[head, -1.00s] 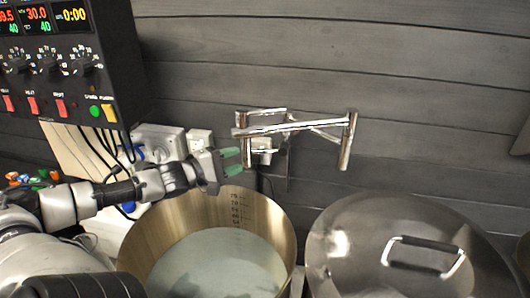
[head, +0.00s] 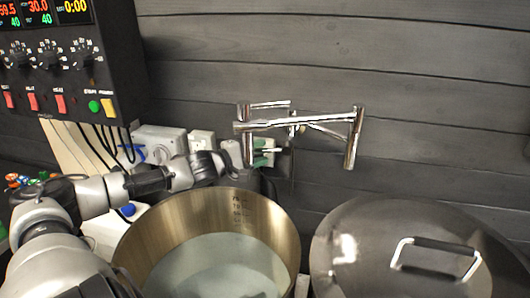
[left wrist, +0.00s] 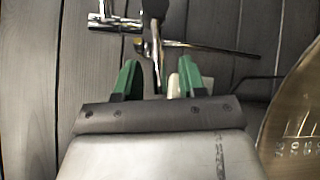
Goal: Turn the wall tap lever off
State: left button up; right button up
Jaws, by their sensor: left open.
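The chrome wall tap (head: 300,122) is mounted on the dark plank wall, its jointed arm reaching out over the pots. In the left wrist view the tap (left wrist: 153,45) shows ahead of the fingers, with an upright chrome part between their lines and a thin rod crossing to the right. I cannot tell clearly which part is the lever. My left gripper (head: 262,152) is open, low by the tap's wall end, partly hidden behind a hanging chrome tube. Its green fingers (left wrist: 160,78) hold nothing. My right gripper is not in view.
An open steel pot (head: 285,215) of pale liquid stands below my left arm. A lidded pot (head: 350,225) is to its right. A control box (head: 75,62) hangs at upper left. Wall sockets (head: 160,140) and cables are behind my arm. The wall right of the tap is clear.

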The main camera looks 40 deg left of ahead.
pick_arm(q)
jog(key=shift+x, duration=0.95)
grip_shut()
